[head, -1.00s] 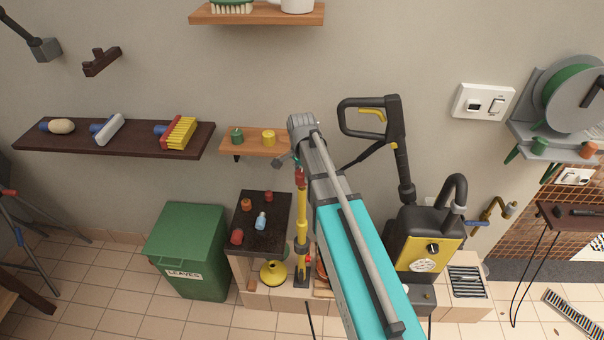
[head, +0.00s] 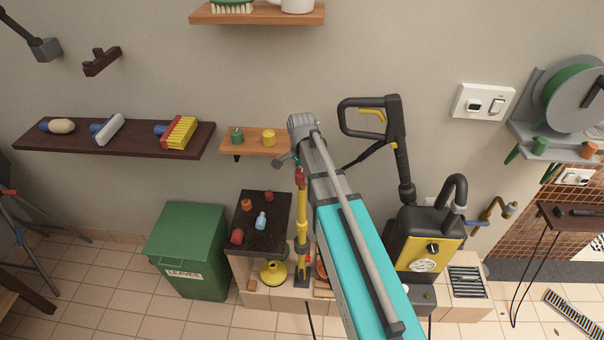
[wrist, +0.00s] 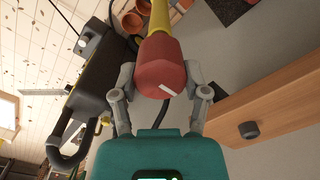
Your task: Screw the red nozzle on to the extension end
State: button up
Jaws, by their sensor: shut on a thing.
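The red nozzle (wrist: 161,68) sits between the fingers of my gripper (wrist: 160,82) in the wrist view, with a white mark on its end. My gripper is shut on it. The nozzle is in line with the end of the yellow extension (wrist: 160,15) and appears to meet it; how far it is threaded I cannot tell.
A dark-topped stand (head: 262,236) with small red and orange pieces and a blue bottle is left of the extension. A wooden shelf (head: 253,148) is close behind my gripper. A black and yellow washer (head: 425,240) stands to the right.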

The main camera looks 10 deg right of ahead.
aim_at(302, 172)
jog(key=shift+f+b, duration=1.4)
dwell(0.4)
jog(key=o, duration=1.1)
jog(key=shift+r, duration=0.15)
notch_tip(302, 172, up, 8)
jog(key=p, duration=0.8)
jog(key=shift+r+p, duration=0.15)
jog(key=shift+p, duration=0.15)
jog(key=shift+w, duration=0.1)
jog(key=shift+c, duration=0.2)
